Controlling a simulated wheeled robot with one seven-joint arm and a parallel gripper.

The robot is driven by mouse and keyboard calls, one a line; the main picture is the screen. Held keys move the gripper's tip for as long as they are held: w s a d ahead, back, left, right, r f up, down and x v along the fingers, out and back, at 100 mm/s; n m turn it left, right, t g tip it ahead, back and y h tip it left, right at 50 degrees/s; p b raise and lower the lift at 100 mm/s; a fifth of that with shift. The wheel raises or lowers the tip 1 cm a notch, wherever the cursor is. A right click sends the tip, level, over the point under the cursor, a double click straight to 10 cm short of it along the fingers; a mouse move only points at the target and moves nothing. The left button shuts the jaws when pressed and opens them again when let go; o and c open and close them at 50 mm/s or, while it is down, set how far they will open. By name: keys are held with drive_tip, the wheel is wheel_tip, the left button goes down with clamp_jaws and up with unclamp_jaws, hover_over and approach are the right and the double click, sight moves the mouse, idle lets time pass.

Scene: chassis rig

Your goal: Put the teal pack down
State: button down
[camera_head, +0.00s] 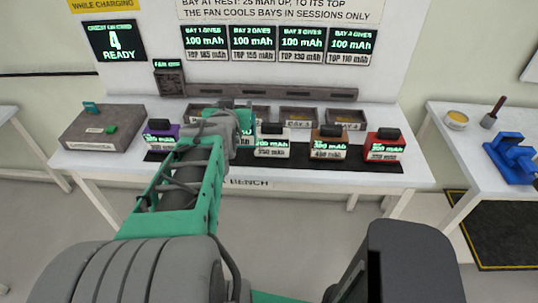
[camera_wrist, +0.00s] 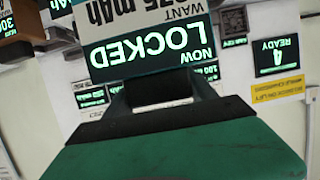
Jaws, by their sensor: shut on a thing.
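My gripper (camera_head: 232,104) is shut on the dark handle of the teal pack (camera_head: 246,120). In the head view the pack is beyond my forearm, between the purple and white packs in the picture and in front of the bays. My arm hides part of it, and I cannot tell its height above the bench. In the wrist view the teal pack (camera_wrist: 150,50) shows its face upside down, reading "NOW LOCKED" and a partly cut "WANT" figure in mAh. My gripper (camera_wrist: 160,92) shows below it there.
Purple (camera_head: 161,134), white (camera_head: 272,148), brown (camera_head: 329,147) and red (camera_head: 384,149) packs stand on a black mat (camera_head: 360,166). Bay trays, including one at right (camera_head: 346,119), line the back. A grey box (camera_head: 88,136) stands left. A side table (camera_head: 462,140) stands right.

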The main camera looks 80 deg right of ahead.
drive_tip(key=shift+s+d+r, duration=0.15)
drive_tip(key=shift+s, duration=0.35)
drive_tip(key=shift+s+d+r, duration=0.1)
drive_tip(key=shift+s+r, duration=0.05)
drive_tip(key=shift+s, duration=0.35)
drive_tip(key=shift+d, duration=0.2)
drive_tip(key=w+d+f+p, duration=0.3)
drive_tip(key=w+d+f, duration=0.4)
drive_tip(key=w+f, duration=0.4)
drive_tip(key=shift+d+f+p, duration=0.25)
drive_tip(key=shift+f+p, duration=0.1)
drive_tip(key=shift+f, duration=0.6)
drive_tip(key=shift+w+f, duration=0.1)
drive_tip(key=shift+f, duration=0.1)
drive_tip(key=shift+c, duration=1.4)
unclamp_jaws()
